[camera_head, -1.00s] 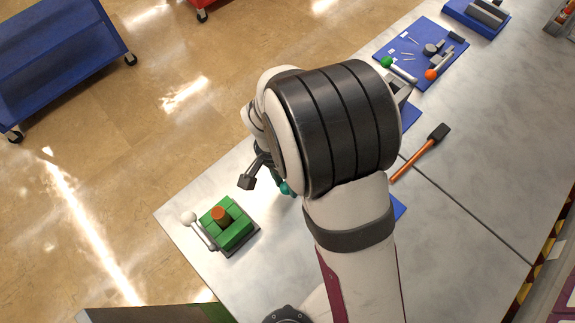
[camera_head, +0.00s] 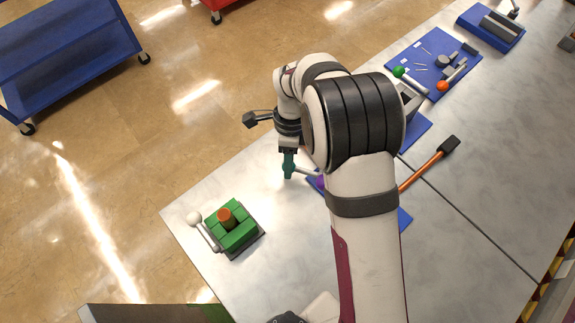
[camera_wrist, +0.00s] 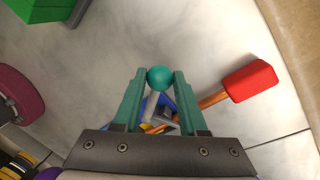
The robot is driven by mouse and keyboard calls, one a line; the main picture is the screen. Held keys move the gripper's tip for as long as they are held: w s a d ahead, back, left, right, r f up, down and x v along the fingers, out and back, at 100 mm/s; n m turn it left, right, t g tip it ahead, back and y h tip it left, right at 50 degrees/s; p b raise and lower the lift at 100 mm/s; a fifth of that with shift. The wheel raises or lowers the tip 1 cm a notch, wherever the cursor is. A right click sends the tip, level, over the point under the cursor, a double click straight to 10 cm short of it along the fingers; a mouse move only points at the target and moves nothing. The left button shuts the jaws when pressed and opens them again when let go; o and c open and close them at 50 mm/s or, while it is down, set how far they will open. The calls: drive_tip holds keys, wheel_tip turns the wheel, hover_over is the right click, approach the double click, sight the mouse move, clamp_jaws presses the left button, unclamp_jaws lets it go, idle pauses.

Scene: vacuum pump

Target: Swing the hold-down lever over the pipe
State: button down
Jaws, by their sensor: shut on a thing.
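My gripper (camera_head: 289,170) has teal fingers pointing down over the table. In the wrist view, its fingertips (camera_wrist: 160,78) are on either side of the teal ball knob (camera_wrist: 161,77) and shut on it. The knob tops the hold-down lever, whose pale grey rod (camera_head: 306,170) runs right from the fingers in the head view. My arm hides most of this fixture. I cannot make out the pipe, nor whether the lever lies over it.
A green block (camera_head: 236,232) with an orange cylinder and white-knobbed lever (camera_head: 194,218) stands at the lower left. A hammer (camera_head: 425,164) lies to the right of my arm. Another blue board (camera_head: 462,68) with knobbed levers is farther back. Bare table lies between green block and gripper.

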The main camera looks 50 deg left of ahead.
drive_tip(key=shift+w+a+m+y, duration=0.2)
drive_tip(key=shift+w+m, duration=0.5)
drive_tip(key=shift+m, duration=0.35)
drive_tip(key=shift+w+a+m+y, duration=0.1)
drive_tip(key=shift+w+a+m, duration=0.1)
drive_tip(key=shift+w+m, duration=0.7)
drive_tip(key=shift+s+m, duration=0.1)
drive_tip(key=shift+m, duration=0.15)
drive_tip(key=shift+c, duration=2.3)
unclamp_jaws()
wheel_tip(320, 180, up, 16)
drive_tip(key=w+a, duration=0.1)
drive_tip(key=w, duration=0.1)
drive_tip(key=shift+w+f, duration=0.25)
drive_tip(key=shift+w, duration=0.1)
